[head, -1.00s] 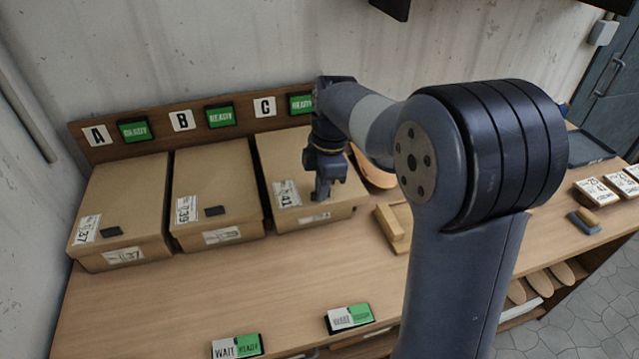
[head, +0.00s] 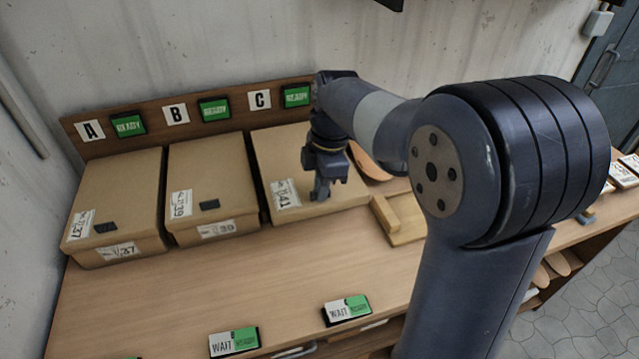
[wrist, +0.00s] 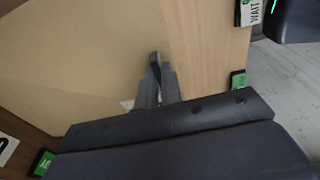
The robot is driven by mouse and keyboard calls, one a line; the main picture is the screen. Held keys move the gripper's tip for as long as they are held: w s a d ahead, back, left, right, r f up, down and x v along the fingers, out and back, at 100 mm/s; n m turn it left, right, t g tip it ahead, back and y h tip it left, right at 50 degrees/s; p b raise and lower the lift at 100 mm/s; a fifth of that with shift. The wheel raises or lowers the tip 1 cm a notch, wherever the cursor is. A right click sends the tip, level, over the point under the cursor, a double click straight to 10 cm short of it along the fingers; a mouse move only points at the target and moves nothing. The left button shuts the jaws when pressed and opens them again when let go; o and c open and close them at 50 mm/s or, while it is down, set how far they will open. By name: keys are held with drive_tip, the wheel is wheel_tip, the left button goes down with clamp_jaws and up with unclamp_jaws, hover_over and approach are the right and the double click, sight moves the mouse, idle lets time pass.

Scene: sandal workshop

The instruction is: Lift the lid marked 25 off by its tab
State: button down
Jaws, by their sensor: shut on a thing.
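Three closed tan cardboard boxes stand in a row in the head view. Their lids read 37 (head: 115,185), 39 (head: 208,170) and 41 (head: 275,160); I see no lid marked 25. Small dark tabs show on the 37 lid (head: 105,227) and the 39 lid (head: 210,204). My gripper (head: 320,196) points down at the front part of the 41 lid, right of its label. In the wrist view the fingers (wrist: 154,72) are close together over the tan lid (wrist: 80,60). Whether the lid is raised cannot be told.
WAIT/READY plates (head: 234,341) lie along the front edge. A wooden block (head: 385,213) sits right of box 41. The bench between boxes and plates is clear.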

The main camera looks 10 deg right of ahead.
drive_tip(key=s+d+r, duration=0.1)
drive_tip(key=s, duration=0.6)
drive_tip(key=shift+s+d+r, duration=0.2)
drive_tip(key=shift+d+r, duration=0.05)
drive_tip(key=shift+r, duration=0.1)
idle(0.6)
drive_tip(key=shift+s, duration=0.1)
drive_tip(key=s+d+r+p, duration=0.1)
drive_tip(key=s+r, duration=0.2)
drive_tip(key=s, duration=0.4)
drive_tip(key=shift+s+d+p, duration=0.3)
idle(1.1)
